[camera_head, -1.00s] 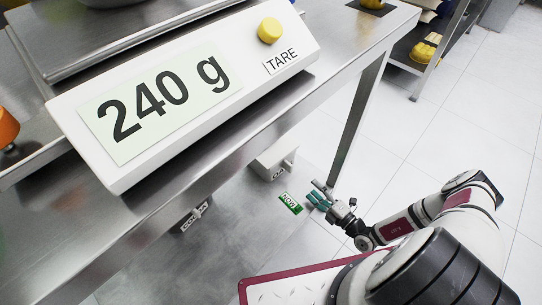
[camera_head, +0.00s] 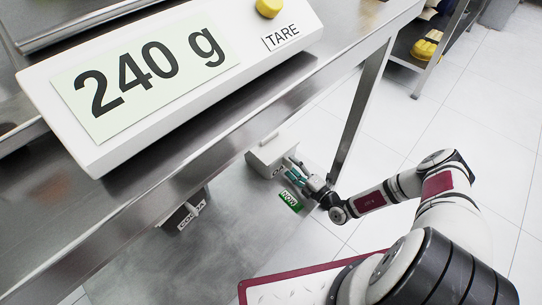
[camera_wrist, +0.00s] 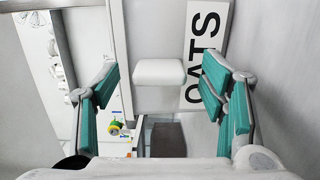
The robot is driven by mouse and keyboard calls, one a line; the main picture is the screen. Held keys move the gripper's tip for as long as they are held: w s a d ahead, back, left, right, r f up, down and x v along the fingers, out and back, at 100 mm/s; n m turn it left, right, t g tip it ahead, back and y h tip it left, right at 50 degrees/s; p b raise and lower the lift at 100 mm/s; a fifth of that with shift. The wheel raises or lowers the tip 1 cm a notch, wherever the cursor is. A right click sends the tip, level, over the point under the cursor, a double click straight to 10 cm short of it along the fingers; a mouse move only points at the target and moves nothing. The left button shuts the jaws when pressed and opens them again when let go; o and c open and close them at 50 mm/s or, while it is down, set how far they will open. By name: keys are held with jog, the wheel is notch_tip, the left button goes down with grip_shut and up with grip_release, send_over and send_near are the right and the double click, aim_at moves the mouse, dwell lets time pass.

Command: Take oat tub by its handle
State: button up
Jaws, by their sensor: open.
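The oat tub (camera_head: 268,150) is a pale box low beneath the steel table in the head view, its label partly covered by my gripper (camera_head: 297,172). In the wrist view its white front carries the OATS label (camera_wrist: 204,55), seen sideways. A white block-like handle (camera_wrist: 160,72) stands out from that front, between my teal fingers (camera_wrist: 160,88). The fingers are open, with a visible gap on each side of the handle. I cannot tell how far the fingertips reach along it.
A dark tub labelled COCOA (camera_head: 185,214) stands to the left under the table. A green sign (camera_head: 290,200) lies just below my gripper. The table leg (camera_head: 357,120) rises close to its right. The scale (camera_head: 170,75) reads 240 g above.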

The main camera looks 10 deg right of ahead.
jog(key=shift+x, duration=0.95)
grip_shut()
jog(key=shift+r, duration=0.1)
jog(key=shift+r, duration=0.15)
